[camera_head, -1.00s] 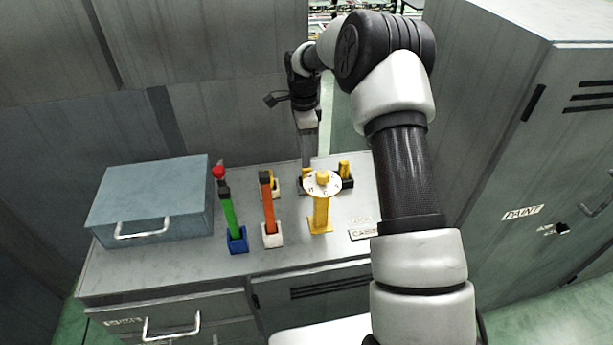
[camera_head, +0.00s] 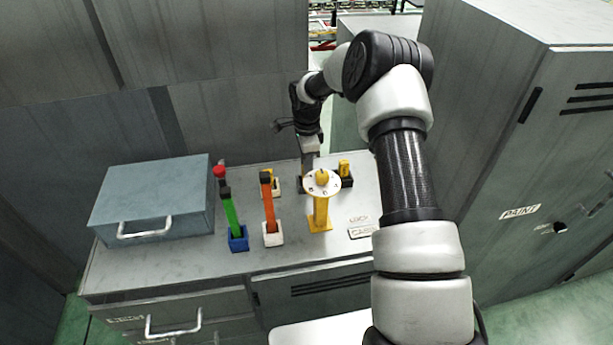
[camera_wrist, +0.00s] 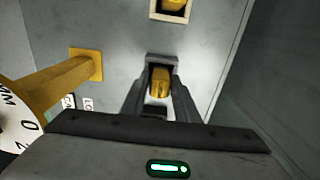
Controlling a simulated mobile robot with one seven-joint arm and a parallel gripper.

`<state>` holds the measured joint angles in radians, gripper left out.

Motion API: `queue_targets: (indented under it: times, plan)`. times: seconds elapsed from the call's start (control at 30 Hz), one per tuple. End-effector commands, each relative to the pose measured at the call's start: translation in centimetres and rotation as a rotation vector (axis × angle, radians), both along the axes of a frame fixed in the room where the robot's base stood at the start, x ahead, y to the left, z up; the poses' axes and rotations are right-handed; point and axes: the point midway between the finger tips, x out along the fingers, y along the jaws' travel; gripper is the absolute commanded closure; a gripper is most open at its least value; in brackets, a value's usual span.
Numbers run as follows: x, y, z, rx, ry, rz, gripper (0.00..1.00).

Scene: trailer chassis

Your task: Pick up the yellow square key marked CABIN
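In the wrist view a yellow key (camera_wrist: 160,82) stands in a dark holder (camera_wrist: 163,58), between the fingers of my gripper (camera_wrist: 160,95). The fingers look open, one on each side of it; contact is not clear. No marking on it is readable. In the head view my gripper (camera_head: 308,172) points down behind the dial post and hides this key. Another yellow key (camera_head: 345,168) stands in a black holder to the right. A third yellow key (camera_head: 271,180) stands in a whitish holder to the left; that holder also shows in the wrist view (camera_wrist: 157,14).
A yellow post with a white dial (camera_head: 322,183) stands just in front of my gripper. Green (camera_head: 230,215) and orange (camera_head: 268,205) handles stand left of it. A blue-grey box (camera_head: 150,200) is at the left. Small label plates (camera_head: 360,230) lie at the front right.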

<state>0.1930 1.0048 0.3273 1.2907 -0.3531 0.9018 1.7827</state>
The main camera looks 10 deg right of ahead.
Motion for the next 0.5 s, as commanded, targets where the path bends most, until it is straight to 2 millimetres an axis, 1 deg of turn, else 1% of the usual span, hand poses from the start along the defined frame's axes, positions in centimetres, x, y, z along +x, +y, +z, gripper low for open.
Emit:
queue_targets:
  times: [0.03, 0.13, 0.17, 0.37, 0.47, 0.5]
  plan:
    - [0.0, 0.0, 0.0, 0.000, 0.000, 0.000, 0.82]
    - [0.0, 0.0, 0.0, 0.000, 0.000, 0.000, 0.98]
    - [0.0, 0.0, 0.0, 0.000, 0.000, 0.000, 1.00]
    - [0.0, 0.0, 0.1, 0.000, -0.001, 0.000, 1.00]
    - [0.1, 0.0, 0.7, -0.001, -0.003, 0.000, 1.00]
    - [0.1, 0.0, 1.2, -0.002, -0.003, 0.000, 1.00]
